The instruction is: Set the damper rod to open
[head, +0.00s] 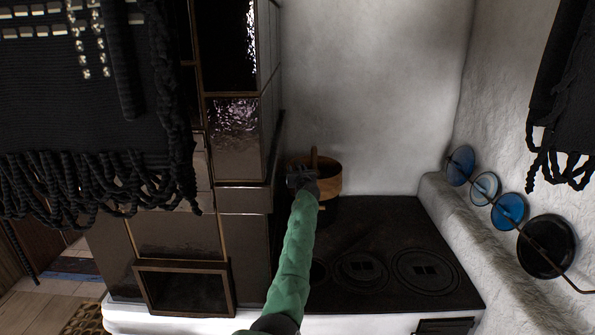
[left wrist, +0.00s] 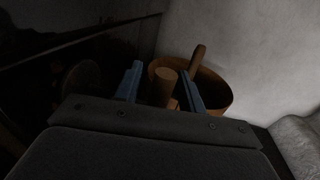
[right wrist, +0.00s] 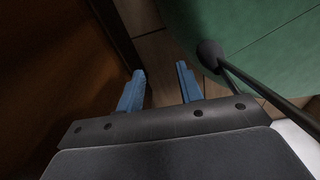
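My left gripper (head: 302,172) is at the stove's dark side wall, in front of a wooden tub. In the left wrist view, a round-ended wooden handle (left wrist: 164,84), apparently the damper rod's grip, shows between the blue fingers of the left gripper (left wrist: 160,85). The fingers are apart, with visible gaps on both sides of the handle. The rod behind the handle is hidden, so its setting cannot be read.
The wooden tub (head: 328,178) with an upright handle stands at the back of the black cooktop (head: 390,250). The tall tiled stove (head: 243,145) rises left of the left arm. Dark fringed cloth (head: 90,110) hangs at left.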

